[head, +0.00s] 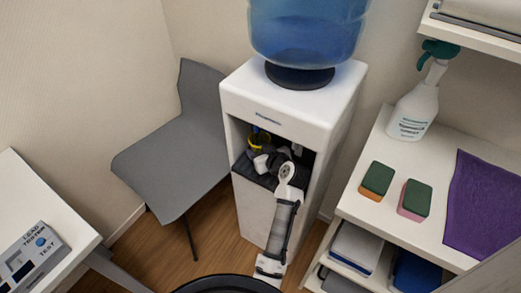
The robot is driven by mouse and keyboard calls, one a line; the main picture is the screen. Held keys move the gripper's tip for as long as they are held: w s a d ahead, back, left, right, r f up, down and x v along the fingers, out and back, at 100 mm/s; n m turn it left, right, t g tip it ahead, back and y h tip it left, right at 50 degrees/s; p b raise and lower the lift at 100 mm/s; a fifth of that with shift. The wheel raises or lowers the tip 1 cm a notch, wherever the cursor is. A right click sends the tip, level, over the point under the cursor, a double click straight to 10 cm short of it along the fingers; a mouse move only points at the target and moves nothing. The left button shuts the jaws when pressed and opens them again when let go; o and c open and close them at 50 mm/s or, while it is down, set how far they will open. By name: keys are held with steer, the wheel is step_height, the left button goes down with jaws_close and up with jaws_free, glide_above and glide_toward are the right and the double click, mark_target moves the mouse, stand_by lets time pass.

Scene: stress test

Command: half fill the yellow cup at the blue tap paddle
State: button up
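The water dispenser (292,106) is a white cabinet with a dark open bay in its front. The yellow cup (259,141) is inside the bay at its left side, and only part of it shows. A small blue spot at the cup's top may be the blue tap paddle; it is too small to be sure. My gripper (264,160) reaches into the bay right by the cup. Its fingers are small and partly hidden, so I cannot tell whether they grip the cup. The water level in the cup is not visible.
A blue water bottle (308,30) sits on the dispenser. A grey chair (178,150) stands close on the left. On the right, a white shelf unit (376,228) holds a spray bottle (415,108), two sponges (377,179) and a purple cloth (488,212). A lead tester (32,258) lies lower left.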

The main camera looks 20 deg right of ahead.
steer(key=shift+s+a+p, duration=0.25)
steer(key=shift+s+a, duration=0.55)
steer(key=shift+a, duration=0.2)
steer(key=shift+s+a+p, duration=0.2)
steer(key=shift+s+a, duration=0.55)
steer(key=shift+a, duration=0.2)
